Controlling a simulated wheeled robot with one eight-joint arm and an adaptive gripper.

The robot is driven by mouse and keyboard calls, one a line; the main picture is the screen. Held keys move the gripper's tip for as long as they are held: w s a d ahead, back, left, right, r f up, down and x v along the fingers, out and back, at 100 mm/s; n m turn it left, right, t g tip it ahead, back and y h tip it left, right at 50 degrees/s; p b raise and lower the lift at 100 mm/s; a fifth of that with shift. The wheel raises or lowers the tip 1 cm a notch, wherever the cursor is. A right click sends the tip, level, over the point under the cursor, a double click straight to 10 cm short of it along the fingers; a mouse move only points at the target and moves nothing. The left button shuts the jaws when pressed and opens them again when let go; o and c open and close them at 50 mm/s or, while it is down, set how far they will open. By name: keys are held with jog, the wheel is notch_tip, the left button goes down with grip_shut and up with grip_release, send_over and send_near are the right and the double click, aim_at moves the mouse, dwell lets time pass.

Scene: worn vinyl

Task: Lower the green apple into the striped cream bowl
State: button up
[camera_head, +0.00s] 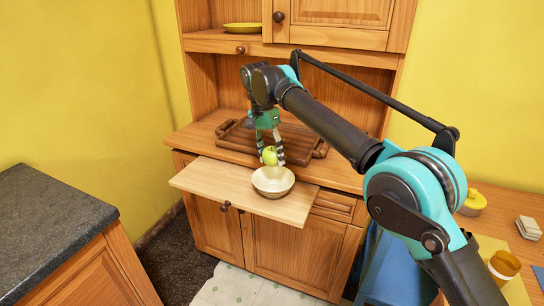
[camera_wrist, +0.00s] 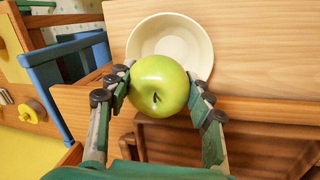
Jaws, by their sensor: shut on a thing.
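The green apple (camera_head: 269,155) is held between the fingertips of my gripper (camera_head: 270,150). In the wrist view the apple (camera_wrist: 158,86) sits between the two fingers of my gripper (camera_wrist: 159,90), one on each side. The cream bowl (camera_head: 273,182) stands upright on the pull-out wooden board, just below and in front of the apple. In the wrist view the bowl (camera_wrist: 200,50) shows behind the apple, which covers part of its rim and inside. The apple looks above the bowl's back edge; the exact gap is hard to tell. No stripes can be made out on the bowl.
The pull-out board (camera_head: 215,180) is bare left of the bowl. A brown wooden tray (camera_head: 233,137) lies on the hutch counter behind my gripper. A dark countertop (camera_head: 45,230) is at left. A blue chair (camera_wrist: 65,65) is near.

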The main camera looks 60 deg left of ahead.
aim_at(272, 170)
dwell(0.4)
jog(key=shift+a+x, duration=0.15)
jog(key=shift+x, duration=0.75)
jog(key=shift+a+x, duration=0.2)
jog(key=shift+x, duration=0.65)
jog(key=shift+a+x, duration=0.15)
jog(key=shift+x, duration=0.75)
jog(key=shift+s+f, duration=0.15)
jog(key=shift+f, duration=0.05)
jog(key=o, duration=1.3)
jog(key=shift+v, duration=3.75)
